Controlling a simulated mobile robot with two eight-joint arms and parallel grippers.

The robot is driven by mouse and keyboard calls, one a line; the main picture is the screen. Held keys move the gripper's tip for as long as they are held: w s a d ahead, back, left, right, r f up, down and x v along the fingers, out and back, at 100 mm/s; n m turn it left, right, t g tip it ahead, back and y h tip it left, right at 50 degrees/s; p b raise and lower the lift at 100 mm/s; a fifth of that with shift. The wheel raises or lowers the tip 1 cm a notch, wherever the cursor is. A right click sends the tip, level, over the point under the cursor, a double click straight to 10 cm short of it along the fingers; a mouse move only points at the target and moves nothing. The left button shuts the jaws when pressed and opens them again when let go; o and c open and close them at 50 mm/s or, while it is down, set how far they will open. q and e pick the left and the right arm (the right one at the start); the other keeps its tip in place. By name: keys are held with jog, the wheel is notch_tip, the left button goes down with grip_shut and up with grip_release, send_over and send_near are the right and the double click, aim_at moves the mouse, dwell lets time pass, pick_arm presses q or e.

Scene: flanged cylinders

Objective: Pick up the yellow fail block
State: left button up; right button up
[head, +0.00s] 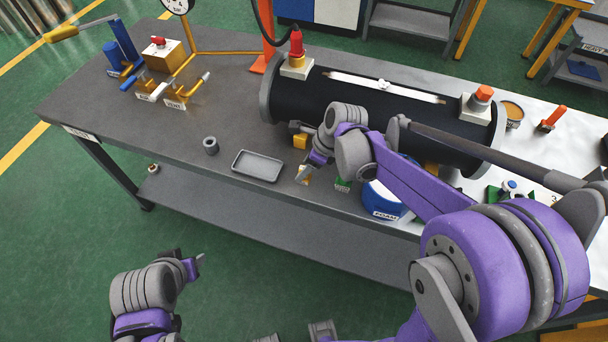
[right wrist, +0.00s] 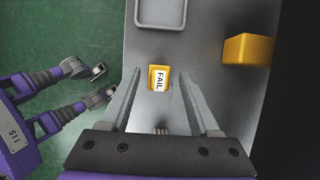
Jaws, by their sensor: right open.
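The yellow fail block (right wrist: 158,83) lies on the grey bench with its white FAIL label facing up. In the right wrist view it is ahead of my right gripper (right wrist: 162,77), between the lines of its two spread fingers. In the head view the block (head: 304,177) is partly hidden beside my right gripper (head: 300,152), near the bench's front edge. My right gripper is open and empty; I cannot tell its exact height above the block. My left gripper (head: 192,263) is off the bench at the lower left, its finger gap unclear.
A grey tray (head: 257,166) and a small grey ring (head: 210,146) are left of the block. A green block (head: 342,185) and a blue round container (head: 383,199) are to its right.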

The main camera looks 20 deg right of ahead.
jog(key=shift+w+a+f, duration=0.15)
jog(key=shift+f, duration=0.4)
grip_shut()
